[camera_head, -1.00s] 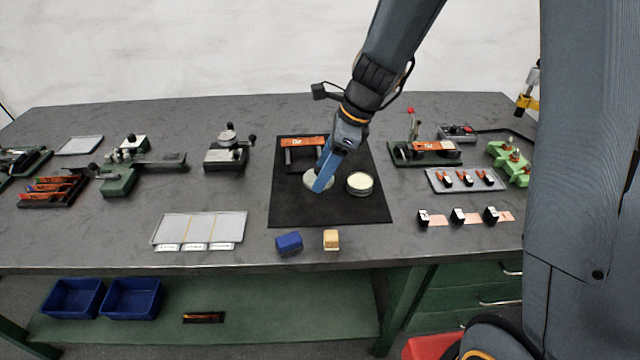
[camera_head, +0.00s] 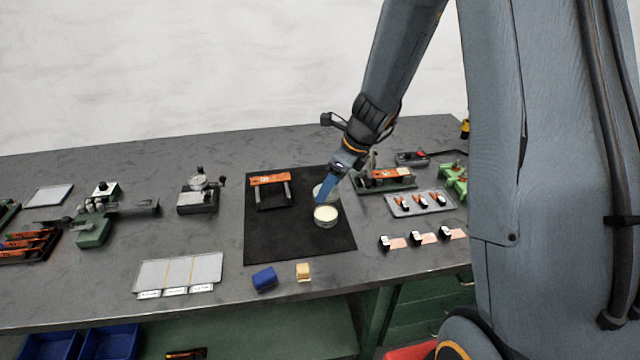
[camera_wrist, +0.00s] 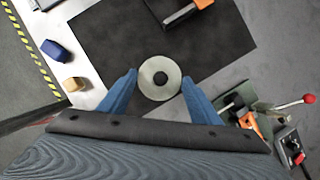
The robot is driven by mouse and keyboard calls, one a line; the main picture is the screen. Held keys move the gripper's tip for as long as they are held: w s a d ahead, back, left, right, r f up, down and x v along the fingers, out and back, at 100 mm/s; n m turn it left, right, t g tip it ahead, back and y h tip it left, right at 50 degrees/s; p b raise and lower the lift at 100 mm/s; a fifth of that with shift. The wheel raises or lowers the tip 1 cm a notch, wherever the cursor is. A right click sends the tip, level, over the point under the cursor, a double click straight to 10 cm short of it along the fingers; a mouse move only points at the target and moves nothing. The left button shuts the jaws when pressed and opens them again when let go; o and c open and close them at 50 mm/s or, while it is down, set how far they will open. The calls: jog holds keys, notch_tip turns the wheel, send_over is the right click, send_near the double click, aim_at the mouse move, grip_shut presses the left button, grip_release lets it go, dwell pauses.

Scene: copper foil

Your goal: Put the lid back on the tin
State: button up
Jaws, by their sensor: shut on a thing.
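The tin (camera_head: 326,219) is a short round metal can, open at the top with a pale cream inside. It stands on the black mat (camera_head: 290,245). The lid (camera_head: 316,190) is a pale disc just behind the tin's far rim in the head view, partly covered by a blue finger. In the wrist view the lid (camera_wrist: 150,88) has a dark round centre and sits between both fingertips. My gripper (camera_wrist: 159,82) is shut on the lid. I cannot tell its height above the mat. The tin is not distinguishable in the wrist view.
An orange-topped black stand (camera_head: 270,180) is on the mat, left of the lid. A green fixture (camera_head: 385,182) and a grey tray (camera_head: 420,203) are to the right. A blue block (camera_head: 264,279) and a yellow block (camera_head: 303,272) lie near the front edge. The mat's front is bare.

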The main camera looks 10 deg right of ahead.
jog(key=shift+f+b, duration=2.95)
jog(key=shift+b, duration=0.05)
jog(key=shift+f, duration=0.2)
jog(key=shift+f+p, duration=0.1)
jog(key=shift+p, duration=0.25)
dwell(0.7)
jog(key=o, duration=1.6)
jog(key=shift+r+p, duration=3.5)
jog(key=shift+p, duration=0.45)
